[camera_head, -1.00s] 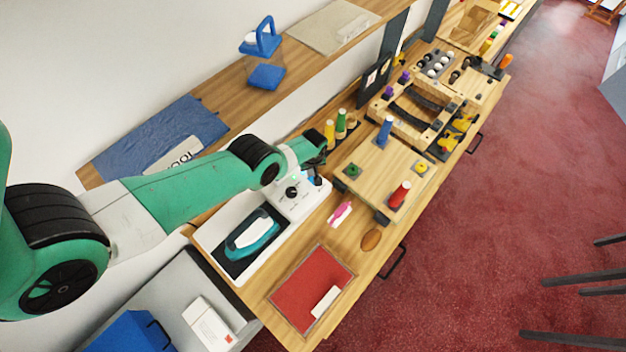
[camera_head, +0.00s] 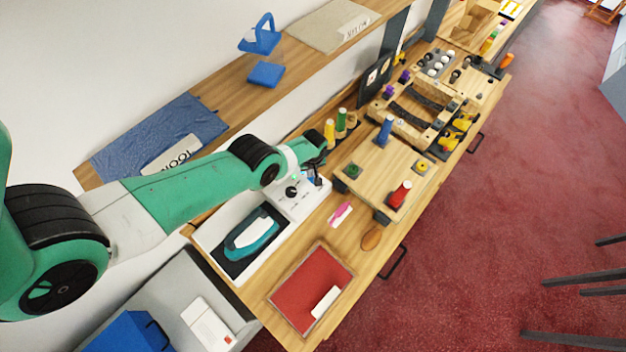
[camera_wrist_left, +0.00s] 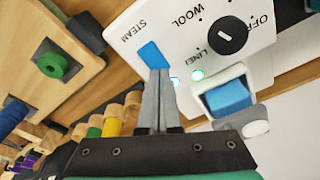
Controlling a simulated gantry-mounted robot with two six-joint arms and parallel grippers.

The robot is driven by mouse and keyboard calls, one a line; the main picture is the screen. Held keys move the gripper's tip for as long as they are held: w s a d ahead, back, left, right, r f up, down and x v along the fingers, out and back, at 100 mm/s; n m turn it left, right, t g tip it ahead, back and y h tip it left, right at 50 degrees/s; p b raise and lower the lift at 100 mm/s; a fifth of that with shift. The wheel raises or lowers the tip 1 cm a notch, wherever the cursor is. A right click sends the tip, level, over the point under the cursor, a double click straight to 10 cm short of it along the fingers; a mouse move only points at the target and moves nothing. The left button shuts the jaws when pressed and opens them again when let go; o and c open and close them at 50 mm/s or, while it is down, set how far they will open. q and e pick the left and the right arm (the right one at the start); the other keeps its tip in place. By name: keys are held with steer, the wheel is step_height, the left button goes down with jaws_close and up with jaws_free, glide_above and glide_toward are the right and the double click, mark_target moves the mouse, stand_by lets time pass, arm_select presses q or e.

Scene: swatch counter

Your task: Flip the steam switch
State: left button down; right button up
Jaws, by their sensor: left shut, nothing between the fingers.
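The white control panel (camera_head: 293,203) of the ironing station stands on the wooden counter, with a black knob (camera_wrist_left: 226,36) and lettering. A blue rectangular switch (camera_wrist_left: 151,54) sits beside the word STEAM in the left wrist view. My left gripper (camera_wrist_left: 160,73) is shut and empty, its fingertips at the near edge of that switch. I cannot tell whether they touch it. They hide part of the panel there. In the head view my left gripper (camera_head: 317,174) is over the panel's far right part. My right gripper is not in view.
A teal iron (camera_head: 252,234) rests left of the panel. A pink item (camera_head: 341,213) and a wooden board with a red peg (camera_head: 400,193) lie to the right. Green and yellow pegs (camera_head: 330,132) stand behind.

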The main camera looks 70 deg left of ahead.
arm_select(q)
steer(key=shift+f+b, duration=0.5)
steer(key=shift+f, duration=0.05)
steer(key=shift+r, duration=0.1)
step_height(320, 180, up, 7)
steer(key=p, duration=0.7)
stand_by(0.5)
